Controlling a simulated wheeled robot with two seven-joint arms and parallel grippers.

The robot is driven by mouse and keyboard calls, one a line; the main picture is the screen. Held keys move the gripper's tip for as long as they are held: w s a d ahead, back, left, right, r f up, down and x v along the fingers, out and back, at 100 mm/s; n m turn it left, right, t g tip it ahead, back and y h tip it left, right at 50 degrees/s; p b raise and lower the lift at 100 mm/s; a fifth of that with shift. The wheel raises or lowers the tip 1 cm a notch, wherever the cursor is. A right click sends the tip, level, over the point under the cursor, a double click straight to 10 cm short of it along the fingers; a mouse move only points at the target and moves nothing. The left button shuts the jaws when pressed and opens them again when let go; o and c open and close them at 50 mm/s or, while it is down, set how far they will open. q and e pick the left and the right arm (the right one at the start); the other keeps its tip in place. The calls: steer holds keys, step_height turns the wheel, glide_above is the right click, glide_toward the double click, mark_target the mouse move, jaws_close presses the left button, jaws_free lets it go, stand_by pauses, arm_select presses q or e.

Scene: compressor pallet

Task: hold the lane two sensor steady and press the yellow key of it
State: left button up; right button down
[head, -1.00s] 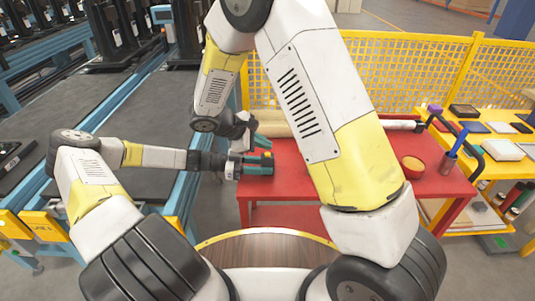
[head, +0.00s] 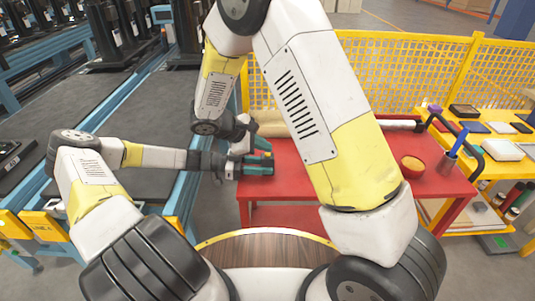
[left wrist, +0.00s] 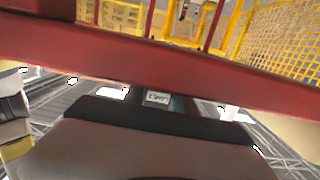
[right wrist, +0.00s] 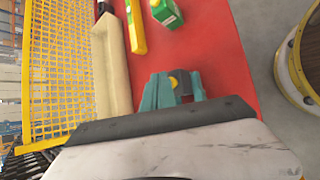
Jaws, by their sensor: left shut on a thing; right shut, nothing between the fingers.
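My left gripper (head: 236,166) is shut on the lane two sensor (head: 258,168), a small dark teal block held at the left edge of the red table. In the left wrist view a small pale display face (left wrist: 157,97) shows beyond the gripper body. My right gripper (head: 261,146) is shut and empty, its teal fingers just above the sensor. In the right wrist view its fingertips (right wrist: 172,88) show with a small yellow spot, perhaps the yellow key (right wrist: 173,82), beside them. I cannot tell whether they touch it. Most of the sensor is hidden there.
A yellow mesh fence (head: 400,75) is behind; the conveyor (head: 60,110) is left.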

mark_target(265, 157)
steer(key=shift+f, duration=0.45)
stand_by(1.5)
stand_by(0.5)
steer(key=shift+r, duration=0.85)
steer(key=shift+r, duration=0.1)
step_height(265, 157, up, 5)
steer(key=shift+f, duration=0.1)
stand_by(0.3)
arm_select(q)
steer(key=o, duration=1.1)
steer(key=shift+c, duration=0.2)
